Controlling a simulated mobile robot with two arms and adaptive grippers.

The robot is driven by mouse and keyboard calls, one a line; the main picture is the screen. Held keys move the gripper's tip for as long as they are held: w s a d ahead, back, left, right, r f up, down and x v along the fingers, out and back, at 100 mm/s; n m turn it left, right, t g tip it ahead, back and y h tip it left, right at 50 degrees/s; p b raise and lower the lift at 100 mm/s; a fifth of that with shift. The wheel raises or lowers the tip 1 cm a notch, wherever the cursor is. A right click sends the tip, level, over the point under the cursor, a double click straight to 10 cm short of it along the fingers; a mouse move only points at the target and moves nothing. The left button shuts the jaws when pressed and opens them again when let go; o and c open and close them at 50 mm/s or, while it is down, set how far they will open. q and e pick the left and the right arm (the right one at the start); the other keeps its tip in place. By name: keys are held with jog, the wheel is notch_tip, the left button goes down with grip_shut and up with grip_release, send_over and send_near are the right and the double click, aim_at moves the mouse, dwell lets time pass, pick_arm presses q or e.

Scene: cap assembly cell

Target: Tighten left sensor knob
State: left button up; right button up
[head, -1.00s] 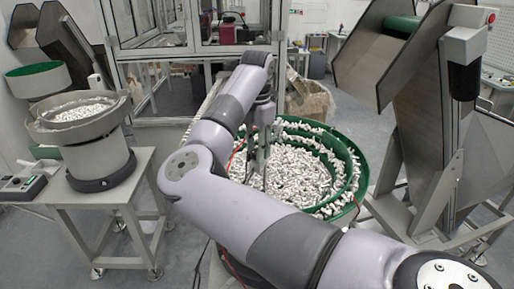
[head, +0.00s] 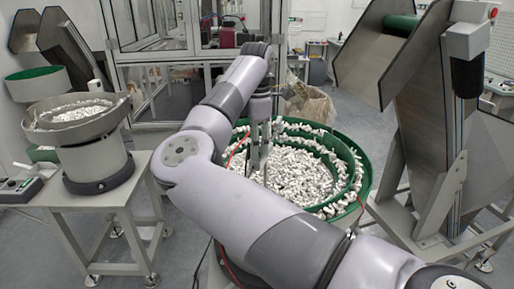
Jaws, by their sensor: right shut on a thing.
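My right arm reaches in from the lower right. Its gripper (head: 259,158) points down at the back left of the large green bowl feeder (head: 361,168). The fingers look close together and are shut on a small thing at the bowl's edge. I take this thing to be the left sensor knob; it is too small and too covered by the fingers to make out. The bowl is full of small white caps (head: 303,178). A red cable shows beside the gripper. My left gripper is not in view.
A smaller metal bowl feeder (head: 100,155) stands on a table (head: 110,213) at the left, with a control box (head: 18,188). A tall metal hopper (head: 425,130) stands at the right. A framed glass enclosure (head: 150,58) is behind. Grey floor is free between the left table and the bowl.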

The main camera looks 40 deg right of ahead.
dwell(0.3)
jog(key=o, duration=1.1)
jog(key=shift+o, duration=0.2)
notch_tip(320, 180, up, 12)
dwell(0.5)
